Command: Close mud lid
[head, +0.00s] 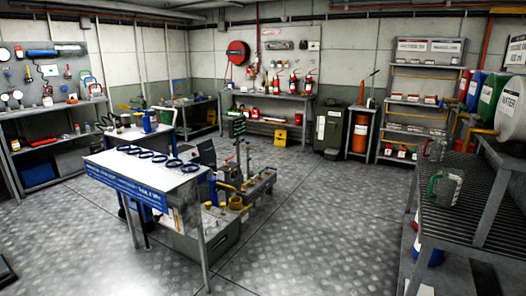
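I cannot make out a lid that is clearly marked as the mud lid. A dark green bin (329,131) with a white label stands upright against the back wall, and its top looks closed at this distance. A grey machine unit (240,200) with brass and dark fittings sits on the floor in the middle, partly hidden by a table; any lid on it is too small to tell. Neither of my grippers shows in the head view.
A white-topped table (150,172) with several dark rings stands left of centre. A dark slatted rack (470,205) at the right holds clear jugs (445,188), below a row of drums (512,108). Workbenches line the walls. The metal floor (340,220) between is clear.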

